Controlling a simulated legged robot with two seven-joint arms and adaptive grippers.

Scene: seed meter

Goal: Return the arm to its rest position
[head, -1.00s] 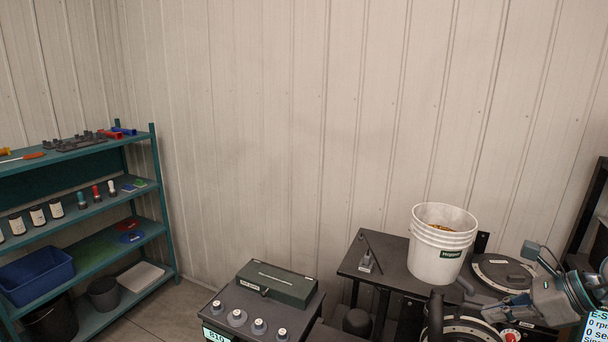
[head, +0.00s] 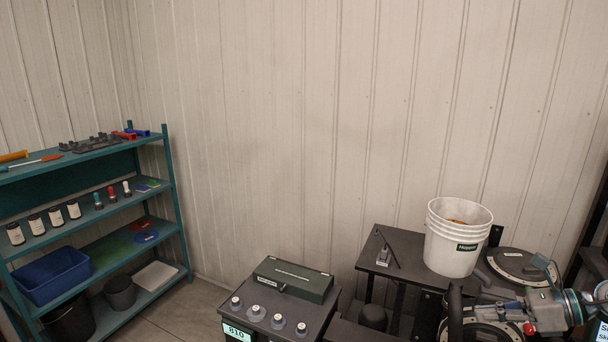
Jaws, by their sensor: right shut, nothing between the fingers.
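My right arm comes in from the right edge at the lower right. My right gripper (head: 492,312) is low over the dark equipment there, below and to the right of the white bucket (head: 453,250). It is shut and holds nothing. Its fingertips are small and hard to separate from the machine behind them. My left gripper and left arm are out of the picture.
The bucket stands on a dark table (head: 402,240) beside round machine lids (head: 522,265). A dark cabinet (head: 262,305) with several knobs carries a green box (head: 293,280). A teal shelf (head: 175,215) stands at left. Floor shows between shelf and cabinet.

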